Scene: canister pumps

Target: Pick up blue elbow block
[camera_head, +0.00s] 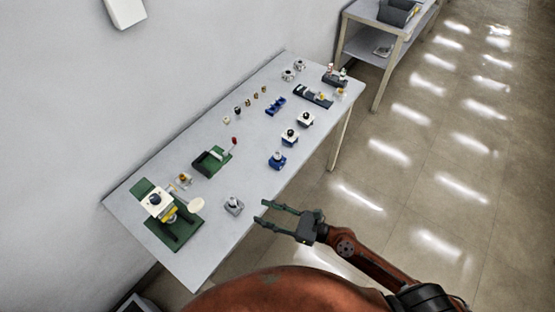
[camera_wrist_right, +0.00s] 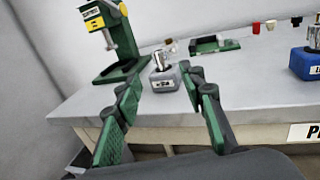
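A blue block (camera_head: 277,161) with a metal fitting on top stands near the table's right edge in the head view. It also shows at the right edge of the right wrist view (camera_wrist_right: 304,64), partly cut off. Another blue piece (camera_head: 275,106) lies farther back; I cannot tell from its shape which is the elbow block. My right gripper (camera_head: 264,212) is open and empty, just off the table's near right edge, apart from both blue pieces. Its spread green fingers show in the right wrist view (camera_wrist_right: 158,88). My left gripper is not in view.
A grey block (camera_head: 234,206) with a metal fitting is the part closest to my right gripper. A green press stand (camera_head: 180,235) and a green fixture (camera_head: 212,161) stand to the left. The table (camera_head: 245,180) has bare room between parts.

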